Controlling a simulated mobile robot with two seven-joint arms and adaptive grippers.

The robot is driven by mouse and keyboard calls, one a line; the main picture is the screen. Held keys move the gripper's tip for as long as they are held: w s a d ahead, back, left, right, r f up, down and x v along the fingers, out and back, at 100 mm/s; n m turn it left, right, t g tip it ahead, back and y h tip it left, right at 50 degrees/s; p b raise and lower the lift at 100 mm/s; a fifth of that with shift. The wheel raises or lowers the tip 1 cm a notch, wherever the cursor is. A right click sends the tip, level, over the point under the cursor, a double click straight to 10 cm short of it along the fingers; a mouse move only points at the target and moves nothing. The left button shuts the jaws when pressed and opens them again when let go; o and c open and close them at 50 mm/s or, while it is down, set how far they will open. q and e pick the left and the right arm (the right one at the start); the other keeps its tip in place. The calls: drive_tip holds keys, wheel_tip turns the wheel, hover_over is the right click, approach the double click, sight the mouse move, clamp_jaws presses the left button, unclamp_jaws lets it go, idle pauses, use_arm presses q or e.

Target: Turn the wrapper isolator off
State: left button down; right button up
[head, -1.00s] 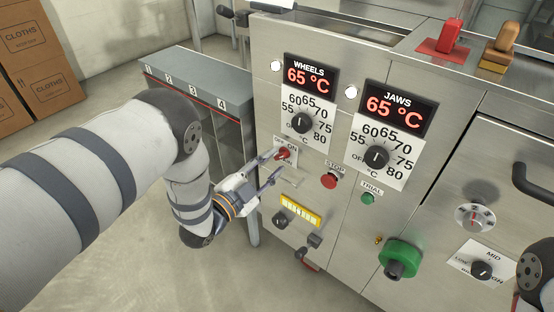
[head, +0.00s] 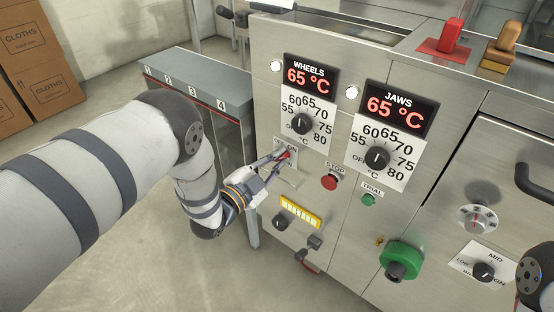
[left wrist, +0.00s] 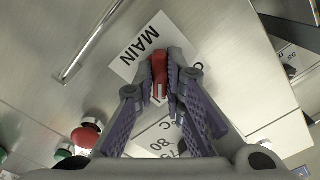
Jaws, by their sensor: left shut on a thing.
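The wrapper isolator is a small red handle (head: 286,156) on the steel front panel, below and left of the WHEELS dial, with an ON mark beside it. In the left wrist view the red handle (left wrist: 158,66) stands between my fingertips, next to a plate reading MAIN (left wrist: 146,45). My left gripper (head: 280,161) is at the panel, its fingers closed on the handle; the wrist view shows the fingertips (left wrist: 161,84) on both sides of it. The fingers hide part of the handle and its markings. My right gripper is out of view; only part of my right arm shows at the right edge.
The red STOP button (head: 329,182) and green TRIAL button (head: 368,199) are right of the handle. WHEELS (head: 311,75) and JAWS (head: 396,107) displays read 65 °C. A numbered grey rack (head: 190,85) stands left.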

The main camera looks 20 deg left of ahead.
use_arm(q)
drive_tip(key=shift+n, duration=0.3)
drive_tip(key=n, duration=0.4)
drive_tip(key=shift+n, duration=0.4)
drive_tip(key=n, duration=0.5)
drive_tip(key=shift+f, duration=0.1)
drive_tip(key=n, duration=0.3)
drive_tip(key=shift+n, duration=2.3)
drive_tip(key=c, duration=1.7)
unclamp_jaws()
drive_tip(key=shift+o, duration=0.2)
